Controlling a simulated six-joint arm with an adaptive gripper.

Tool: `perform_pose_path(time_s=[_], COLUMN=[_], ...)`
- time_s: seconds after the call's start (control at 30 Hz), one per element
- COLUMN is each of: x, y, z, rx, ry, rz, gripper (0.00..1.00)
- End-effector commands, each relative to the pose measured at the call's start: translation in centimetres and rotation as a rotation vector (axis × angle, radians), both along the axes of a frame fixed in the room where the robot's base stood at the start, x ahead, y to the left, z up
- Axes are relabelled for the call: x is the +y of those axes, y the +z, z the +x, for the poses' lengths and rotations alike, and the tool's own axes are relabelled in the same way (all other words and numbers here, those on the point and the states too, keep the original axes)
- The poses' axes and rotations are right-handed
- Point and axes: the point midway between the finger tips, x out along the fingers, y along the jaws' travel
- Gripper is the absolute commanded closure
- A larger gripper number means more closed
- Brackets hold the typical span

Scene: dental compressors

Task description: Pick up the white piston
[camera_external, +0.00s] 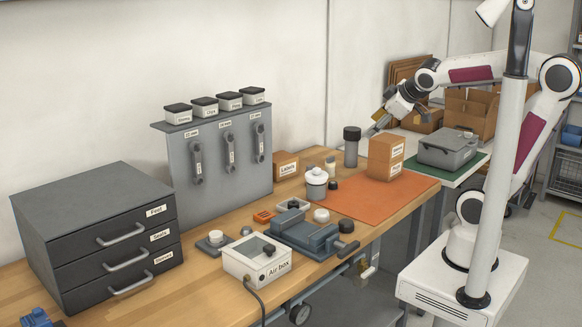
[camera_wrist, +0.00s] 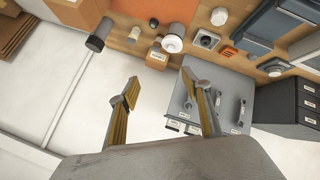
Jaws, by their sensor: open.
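No single item is clearly the white piston. A low white round piece (camera_external: 321,215) lies on the wooden bench beside the orange mat; it shows near the top of the wrist view (camera_wrist: 220,16). My gripper (camera_external: 384,117) is raised above the far end of the bench, apart from all of these. In the wrist view its two fingers (camera_wrist: 160,81) are spread, with nothing between them.
A grey vice (camera_external: 303,235) and the Air box (camera_external: 257,262) stand at the front. A grey tool panel (camera_external: 222,150) rises behind. Much of the mat is clear.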

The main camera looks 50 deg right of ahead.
Motion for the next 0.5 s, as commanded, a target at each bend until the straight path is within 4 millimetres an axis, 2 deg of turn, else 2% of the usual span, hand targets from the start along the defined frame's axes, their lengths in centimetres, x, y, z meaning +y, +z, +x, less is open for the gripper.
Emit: perform_pose_path(time_s=[0.1,0.27,0.5], x=[0.2,1.0,3.6], y=[1.6,3.6,5.7], z=[3.8,8.6,15.2], rx=[-0.052,-0.123,-0.224], ry=[0.087,0.214,0.419], rz=[-0.099,-0.23,-0.42], gripper=[0.52,0.52,0.52])
